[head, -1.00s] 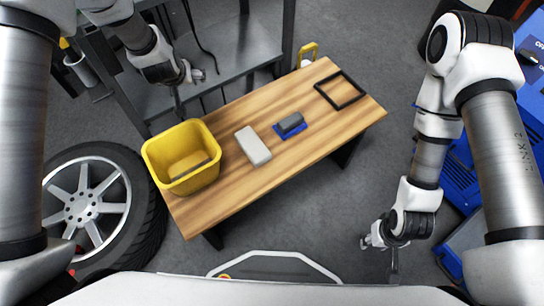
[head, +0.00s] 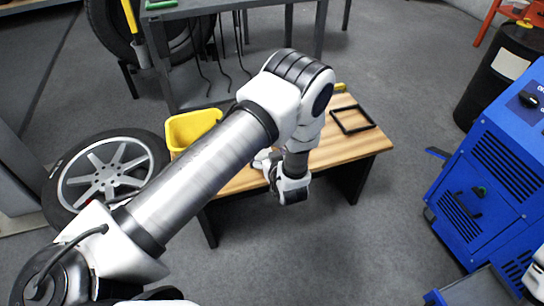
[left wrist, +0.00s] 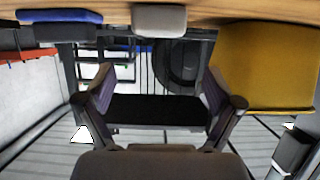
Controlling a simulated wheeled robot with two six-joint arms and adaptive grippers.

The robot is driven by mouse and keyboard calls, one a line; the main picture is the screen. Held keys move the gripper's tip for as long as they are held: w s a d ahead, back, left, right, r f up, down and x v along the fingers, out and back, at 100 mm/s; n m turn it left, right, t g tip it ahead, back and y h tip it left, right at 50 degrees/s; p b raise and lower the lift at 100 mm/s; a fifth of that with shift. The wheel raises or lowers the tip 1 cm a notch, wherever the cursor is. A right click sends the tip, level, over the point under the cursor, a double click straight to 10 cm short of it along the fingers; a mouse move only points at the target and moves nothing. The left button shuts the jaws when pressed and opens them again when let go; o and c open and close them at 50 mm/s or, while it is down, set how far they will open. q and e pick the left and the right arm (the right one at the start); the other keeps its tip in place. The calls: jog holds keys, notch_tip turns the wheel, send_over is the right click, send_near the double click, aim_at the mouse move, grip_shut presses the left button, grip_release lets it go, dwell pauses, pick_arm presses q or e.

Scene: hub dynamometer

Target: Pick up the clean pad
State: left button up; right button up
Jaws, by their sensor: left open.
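A pale grey pad (left wrist: 159,19), which looks like the clean one, lies on the wooden table and shows at the top centre of the left wrist view. In the head view my left arm hides it. Beside it in the wrist view is a blue holder (left wrist: 62,15) with a dark grey block (left wrist: 38,33). My left gripper (left wrist: 158,95) is open and empty, its fingers apart below the pale pad in that picture and not touching it. In the head view the gripper (head: 266,163) is partly hidden by its wrist at the table's front edge.
A yellow bin (head: 191,128) stands at the table's left end, close to the fingers in the wrist view (left wrist: 265,65). A black frame (head: 352,119) lies at the table's right end. A wheel (head: 105,172) is left of the table, blue machines (head: 500,165) are right.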

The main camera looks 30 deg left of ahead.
pick_arm(q)
jog(key=b+x, duration=0.1)
jog(key=x, duration=0.1)
jog(key=f+b+x, duration=0.1)
jog(key=x, duration=0.4)
jog(key=shift+d+f+b, duration=0.2)
jog(key=shift+f+b, duration=0.2)
jog(key=shift+w+a, duration=0.25)
jog(key=c, duration=1.2)
